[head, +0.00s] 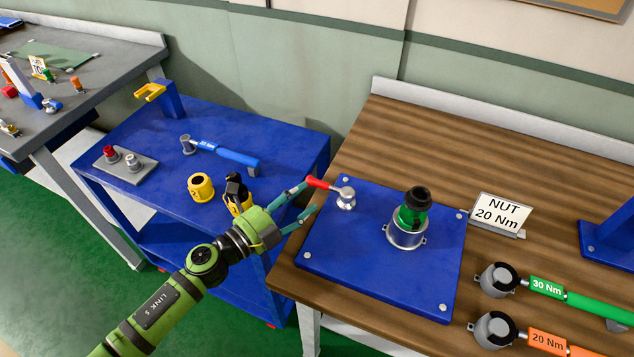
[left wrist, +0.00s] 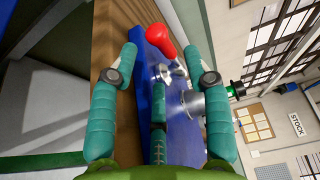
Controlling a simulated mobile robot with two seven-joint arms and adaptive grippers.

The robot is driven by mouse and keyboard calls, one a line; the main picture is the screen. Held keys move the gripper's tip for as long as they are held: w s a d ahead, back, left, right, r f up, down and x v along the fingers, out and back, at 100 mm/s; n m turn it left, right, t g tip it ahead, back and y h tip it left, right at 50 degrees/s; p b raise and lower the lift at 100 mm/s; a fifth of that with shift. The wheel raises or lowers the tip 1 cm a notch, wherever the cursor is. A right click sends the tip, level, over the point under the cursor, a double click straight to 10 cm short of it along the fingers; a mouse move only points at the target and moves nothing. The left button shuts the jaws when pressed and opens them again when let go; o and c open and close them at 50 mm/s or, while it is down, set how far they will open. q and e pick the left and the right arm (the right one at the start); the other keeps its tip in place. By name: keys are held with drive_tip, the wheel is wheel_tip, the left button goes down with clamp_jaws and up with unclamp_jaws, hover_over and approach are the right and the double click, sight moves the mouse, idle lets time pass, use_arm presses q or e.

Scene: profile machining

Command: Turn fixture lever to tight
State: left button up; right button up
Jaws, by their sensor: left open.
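The fixture lever has a red handle (head: 318,183) and a silver pivot (head: 346,199) on a blue fixture plate (head: 340,262). Its handle points left, past the plate's edge. My left gripper (head: 309,198) is open and empty, with its fingertips close to the handle. In the left wrist view the red handle (left wrist: 160,40) shows just beyond the gap between the open fingers (left wrist: 162,55); contact cannot be told. A green part with a black top (head: 414,208) stands upright in a silver holder (head: 407,233) on the plate. My right gripper is out of view.
A sign reading NUT 20 Nm (head: 502,212) stands right of the plate. Green 30 Nm (head: 547,288) and orange 20 Nm (head: 547,341) wrenches lie at front right.

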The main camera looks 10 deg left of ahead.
sight(317, 186)
use_arm(q)
drive_tip(key=p+x, duration=0.1)
drive_tip(key=x, duration=0.5)
clamp_jaws()
